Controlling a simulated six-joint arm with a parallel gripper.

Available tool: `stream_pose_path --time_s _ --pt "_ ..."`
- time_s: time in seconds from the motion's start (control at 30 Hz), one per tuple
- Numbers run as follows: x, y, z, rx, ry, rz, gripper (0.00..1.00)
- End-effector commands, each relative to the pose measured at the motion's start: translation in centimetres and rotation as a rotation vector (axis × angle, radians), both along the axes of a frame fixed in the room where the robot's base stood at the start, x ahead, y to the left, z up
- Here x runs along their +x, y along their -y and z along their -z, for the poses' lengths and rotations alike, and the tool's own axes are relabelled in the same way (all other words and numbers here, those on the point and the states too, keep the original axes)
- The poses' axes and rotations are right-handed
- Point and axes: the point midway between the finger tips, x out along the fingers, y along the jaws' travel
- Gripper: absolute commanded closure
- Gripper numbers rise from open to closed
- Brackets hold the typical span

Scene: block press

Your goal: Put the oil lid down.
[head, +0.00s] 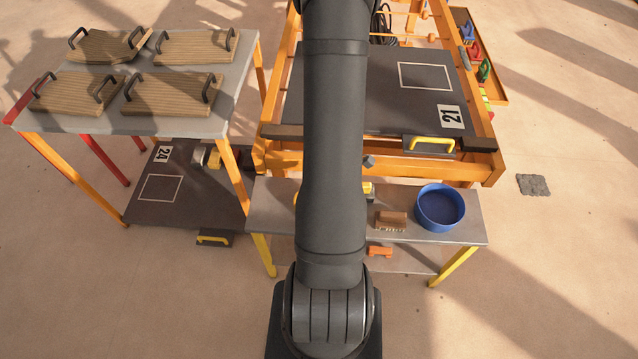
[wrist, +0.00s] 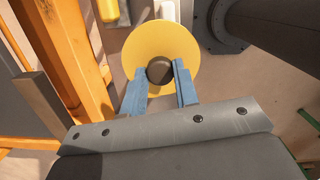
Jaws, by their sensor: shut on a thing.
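The oil lid (wrist: 185,45) is a round yellow disc with a dark round knob (wrist: 159,70) in its middle. It shows in the wrist view. My gripper (wrist: 160,72) has its two blue fingers shut on the knob, one on each side. The lid hides what lies straight beneath it, and I cannot tell whether it touches anything below. In the head view my arm covers the gripper.
A low grey bench (head: 460,229) bears a blue round tub (head: 440,207) and a brown brush (head: 391,219). Behind it stands an orange frame with a dark plate (head: 380,115) marked 21. At left, a grey table (head: 190,126) holds several handled wooden boards.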

Motion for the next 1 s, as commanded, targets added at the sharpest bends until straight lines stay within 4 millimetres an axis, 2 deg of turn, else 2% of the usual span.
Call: stream_pose_path --time_s 0.13,0.27,0.37,0.7,1.0 --pt "-0.5 1.4 -0.9 0.000 0.000 0.002 0.95" --pt "-0.4 1.2 -1.0 0.000 -0.001 -0.004 0.95" --pt "0.2 -0.4 -0.3 0.000 -0.003 -0.008 0.95" --pt "2.1 -8.3 2.8 0.002 -0.002 -0.006 0.95" --pt "2.4 -12.2 4.8 0.000 -0.003 -0.004 0.95"
